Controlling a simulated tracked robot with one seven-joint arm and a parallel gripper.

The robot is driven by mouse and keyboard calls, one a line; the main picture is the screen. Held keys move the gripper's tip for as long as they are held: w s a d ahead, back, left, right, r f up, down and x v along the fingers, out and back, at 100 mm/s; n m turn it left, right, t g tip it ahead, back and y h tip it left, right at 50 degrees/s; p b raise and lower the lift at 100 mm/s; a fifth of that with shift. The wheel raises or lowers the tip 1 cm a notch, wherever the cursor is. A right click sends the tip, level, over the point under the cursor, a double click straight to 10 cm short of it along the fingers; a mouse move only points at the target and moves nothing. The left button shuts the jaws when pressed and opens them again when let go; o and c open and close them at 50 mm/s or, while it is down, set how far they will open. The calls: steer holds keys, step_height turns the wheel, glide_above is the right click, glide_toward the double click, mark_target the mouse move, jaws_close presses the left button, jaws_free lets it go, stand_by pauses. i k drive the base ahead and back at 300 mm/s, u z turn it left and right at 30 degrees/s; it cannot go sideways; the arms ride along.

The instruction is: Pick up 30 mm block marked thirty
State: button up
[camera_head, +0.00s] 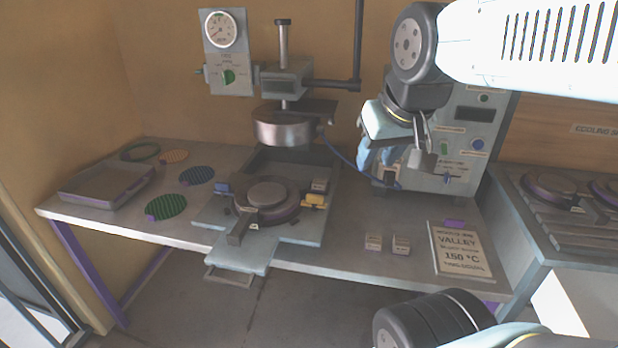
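Two small pale blocks stand side by side on the bench right of the press: a left block (373,242) and a right block (401,245). Their markings are too small to read, so I cannot tell which is marked thirty. Another small block-like piece (320,186) sits at the right of the press plate. My gripper (408,163) hangs in front of the control box, above and behind the two bench blocks and apart from them.
The press (285,128) stands left of my gripper, with a round plate (267,194) below its head. The control box (463,145) is close behind my gripper. A sign (461,252) lies right of the blocks. A tray (106,187) is far left. Bench around the blocks is clear.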

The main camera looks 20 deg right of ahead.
mark_target(319, 183)
steer(key=z, duration=1.25)
steer(key=k, duration=1.3)
steer(key=u, duration=0.4)
steer(key=i, duration=1.05)
